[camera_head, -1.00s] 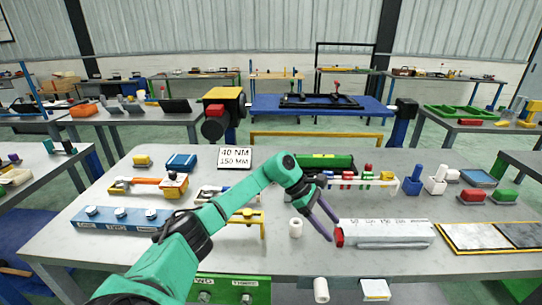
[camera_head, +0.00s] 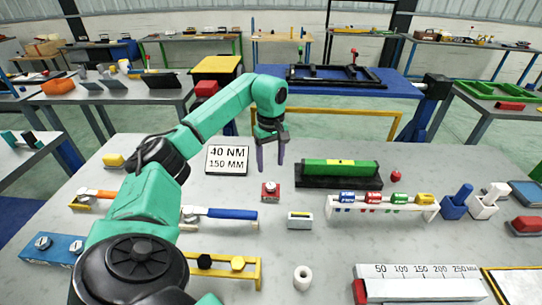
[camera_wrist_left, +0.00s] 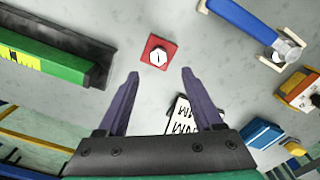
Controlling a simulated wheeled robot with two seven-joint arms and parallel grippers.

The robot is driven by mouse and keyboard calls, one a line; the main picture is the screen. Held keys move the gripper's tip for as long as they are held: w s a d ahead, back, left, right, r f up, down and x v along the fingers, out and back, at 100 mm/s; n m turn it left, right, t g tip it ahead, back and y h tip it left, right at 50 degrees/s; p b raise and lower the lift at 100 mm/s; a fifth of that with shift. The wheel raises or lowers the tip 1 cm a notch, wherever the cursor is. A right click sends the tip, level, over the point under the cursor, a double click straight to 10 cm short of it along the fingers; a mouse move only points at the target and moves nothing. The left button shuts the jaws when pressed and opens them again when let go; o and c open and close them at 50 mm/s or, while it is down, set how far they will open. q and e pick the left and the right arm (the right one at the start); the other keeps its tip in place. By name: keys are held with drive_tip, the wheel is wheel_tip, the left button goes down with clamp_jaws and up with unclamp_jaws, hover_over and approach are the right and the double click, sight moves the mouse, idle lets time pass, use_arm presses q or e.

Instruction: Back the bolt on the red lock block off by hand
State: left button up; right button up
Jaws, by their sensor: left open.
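The red lock block (camera_head: 270,194) sits on the grey table, with a pale bolt (camera_head: 270,186) standing in its top. The wrist view also shows the block (camera_wrist_left: 150,62) just beyond the fingertips, and the bolt's pale head (camera_wrist_left: 158,57) with a dark mark. My left gripper (camera_head: 270,167) points down with its fingers apart, above the block and a little behind it in the head view. In the wrist view the open, empty fingers (camera_wrist_left: 160,74) do not reach around the bolt. My right gripper is not in view.
A "40 NM 150 MM" card (camera_head: 228,159) lies left of the block. A green bar in a dark tray (camera_head: 340,174) is to the right. A blue-handled wrench (camera_head: 225,213) and a small pale box (camera_head: 299,220) are nearer. Bare table surrounds the block.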

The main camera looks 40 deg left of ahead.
sight(271, 185)
use_arm(q)
drive_tip(key=f, duration=0.2)
drive_tip(key=f+p, duration=0.1)
drive_tip(key=f, duration=0.5)
drive_tip(key=shift+w+a+f+p, duration=0.25)
drive_tip(key=shift+w+a+p, duration=0.05)
drive_tip(key=shift+w+p, duration=0.05)
drive_tip(key=shift+f, duration=0.35)
drive_tip(key=shift+s+d+f, duration=0.1)
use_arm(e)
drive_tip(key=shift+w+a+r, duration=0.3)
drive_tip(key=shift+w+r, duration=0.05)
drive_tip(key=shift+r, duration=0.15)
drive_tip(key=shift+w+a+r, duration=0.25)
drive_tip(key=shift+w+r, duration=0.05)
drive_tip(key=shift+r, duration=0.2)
use_arm(q)
drive_tip(key=c, duration=1)
clamp_jaws()
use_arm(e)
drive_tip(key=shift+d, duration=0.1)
